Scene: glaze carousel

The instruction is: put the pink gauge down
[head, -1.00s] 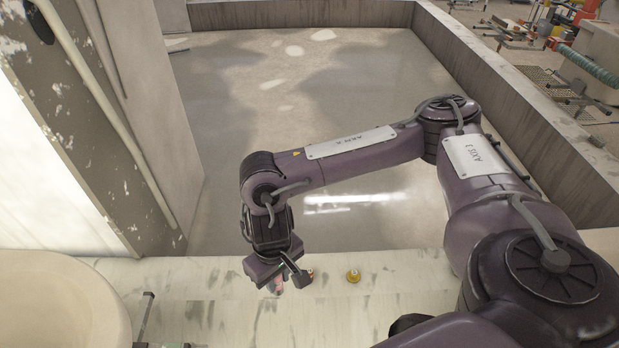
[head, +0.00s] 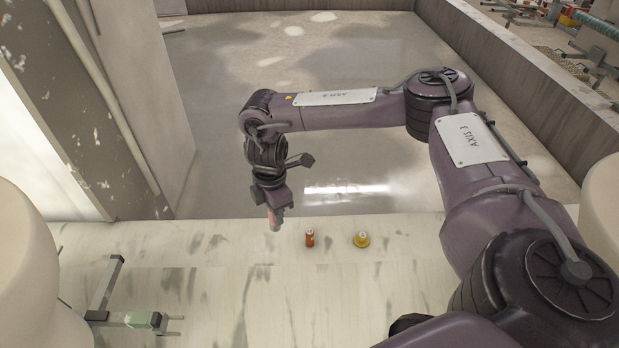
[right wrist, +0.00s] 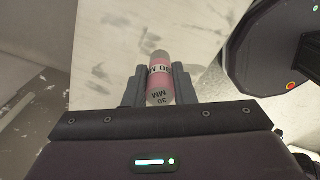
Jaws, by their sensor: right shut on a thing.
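The pink gauge (right wrist: 160,85) is a small cylinder with pale ends and "30 MM" lettering, between the two fingers of my right gripper in the right wrist view. In the head view my right gripper (head: 273,212) points down, shut on the gauge (head: 275,223), whose lower end shows below the fingers. It is over the back part of the pale streaked counter (head: 350,290); whether the gauge touches the counter I cannot tell. My left gripper is not in view.
An orange cylinder (head: 310,238) and a yellow round piece (head: 361,239) stand right of the gauge. A metal fixture with a green block (head: 140,320) lies at front left. Large pale rounded forms (head: 25,270) flank the counter. Its middle is bare.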

